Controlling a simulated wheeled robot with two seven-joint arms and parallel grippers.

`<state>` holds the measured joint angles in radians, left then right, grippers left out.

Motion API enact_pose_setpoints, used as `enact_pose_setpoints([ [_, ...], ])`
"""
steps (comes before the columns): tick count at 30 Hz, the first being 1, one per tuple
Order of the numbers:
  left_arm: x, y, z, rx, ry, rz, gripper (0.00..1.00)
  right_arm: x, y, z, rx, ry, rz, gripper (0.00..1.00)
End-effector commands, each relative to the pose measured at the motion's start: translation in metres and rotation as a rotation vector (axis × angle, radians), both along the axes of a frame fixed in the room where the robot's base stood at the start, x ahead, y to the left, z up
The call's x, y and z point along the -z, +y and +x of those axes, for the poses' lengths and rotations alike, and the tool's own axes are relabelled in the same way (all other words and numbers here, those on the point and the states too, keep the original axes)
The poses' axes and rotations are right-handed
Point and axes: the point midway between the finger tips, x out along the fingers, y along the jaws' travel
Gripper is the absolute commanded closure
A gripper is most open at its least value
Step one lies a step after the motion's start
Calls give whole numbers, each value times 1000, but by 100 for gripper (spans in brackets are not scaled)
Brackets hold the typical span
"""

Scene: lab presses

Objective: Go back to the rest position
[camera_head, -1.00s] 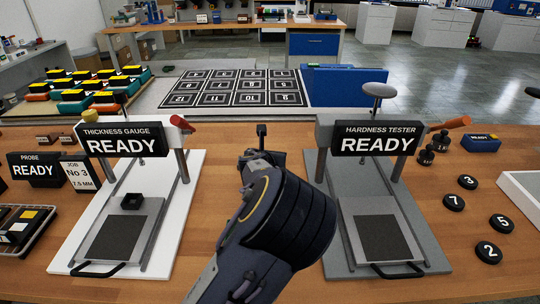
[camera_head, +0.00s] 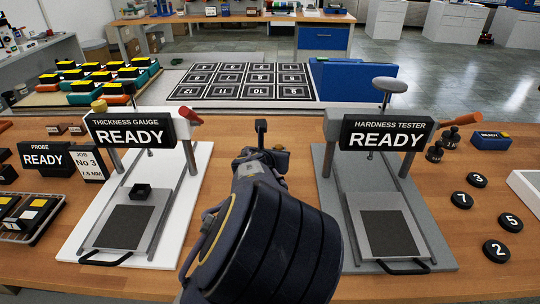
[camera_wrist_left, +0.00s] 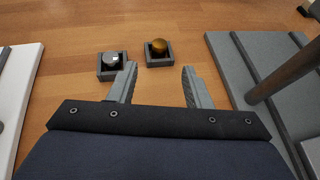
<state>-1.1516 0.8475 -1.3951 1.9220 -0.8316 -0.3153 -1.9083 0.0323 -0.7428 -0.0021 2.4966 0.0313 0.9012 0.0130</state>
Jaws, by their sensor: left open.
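My left arm comes up from the bottom middle of the head view, between the two presses. My left gripper (camera_wrist_left: 158,70) is open and empty in the left wrist view, with bare wood between its fingers. Just beyond the fingertips, two small dark square holders stand on the table. One holds a silver ball (camera_wrist_left: 112,60), the other a gold ball (camera_wrist_left: 159,46). In the head view my arm hides most of the gripper and the holders. My right gripper is in neither current view.
The thickness gauge (camera_head: 128,132) on its white base stands left of my arm, the hardness tester (camera_head: 388,135) on its grey base right of it. Both read READY. Numbered black discs (camera_head: 496,250) lie at right. A probe display (camera_head: 44,158) and a tray stand at left.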

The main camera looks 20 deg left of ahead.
Motion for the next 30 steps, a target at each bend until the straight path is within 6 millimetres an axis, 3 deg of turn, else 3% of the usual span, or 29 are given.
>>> enact_pose_setpoints([
  [6,-10,-2,-20,1,0,2,56,-1,0,0,0,0,0,64],
  [20,-11,-2,-21,0,0,1,56,-2,0,0,0,0,0,64],
  [23,-22,-2,-21,0,0,1,56,-12,0,0,0,0,0,64],
  [30,-68,-2,-21,0,0,1,56,-59,0,0,0,0,0,64],
])
